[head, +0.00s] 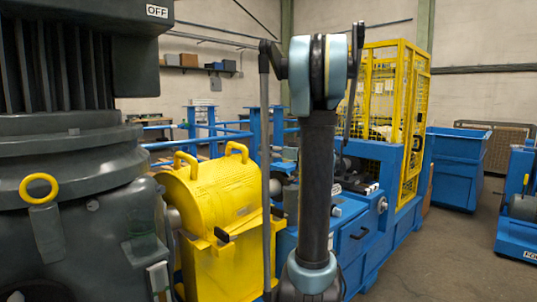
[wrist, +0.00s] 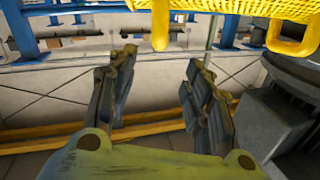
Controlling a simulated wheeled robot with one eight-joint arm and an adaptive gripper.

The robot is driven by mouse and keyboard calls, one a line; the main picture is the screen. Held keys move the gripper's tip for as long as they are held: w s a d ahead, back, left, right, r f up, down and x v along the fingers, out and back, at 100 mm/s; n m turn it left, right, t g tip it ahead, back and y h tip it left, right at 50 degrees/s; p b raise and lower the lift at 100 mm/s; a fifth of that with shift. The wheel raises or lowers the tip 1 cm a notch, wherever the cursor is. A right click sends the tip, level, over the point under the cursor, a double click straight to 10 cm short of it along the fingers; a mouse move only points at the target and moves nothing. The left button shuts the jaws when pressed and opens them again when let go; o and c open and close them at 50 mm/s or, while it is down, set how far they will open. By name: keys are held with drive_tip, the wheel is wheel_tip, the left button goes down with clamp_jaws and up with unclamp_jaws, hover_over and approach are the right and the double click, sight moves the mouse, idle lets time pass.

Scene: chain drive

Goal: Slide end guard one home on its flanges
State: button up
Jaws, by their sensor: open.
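A yellow rounded guard (head: 212,190) with two loop handles on top stands left of centre in the head view, beside a dark machine. No label shows that it is end guard one. In the wrist view a yellow surface (wrist: 280,8) with two yellow handle-like loops (wrist: 291,44) hangs in at the top edge. My gripper (wrist: 160,80) is open there, with nothing between its fingers, which are apart from the loops. In the head view my arm crosses the middle and I cannot make out the gripper. The flanges cannot be told apart.
A large dark motor-like machine (head: 75,190) fills the left. A blue bench frame (head: 365,235) and a yellow mesh cage (head: 385,110) stand right of my arm. A blue bin (head: 458,165) is farther right. Open floor (head: 450,250) lies at the lower right.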

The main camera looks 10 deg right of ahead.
sight(237, 147)
drive_tip(key=x, duration=1.7)
drive_tip(key=shift+w+a+r, duration=0.1)
drive_tip(key=shift+w+r, duration=0.1)
drive_tip(key=shift+c, duration=0.5)
clamp_jaws()
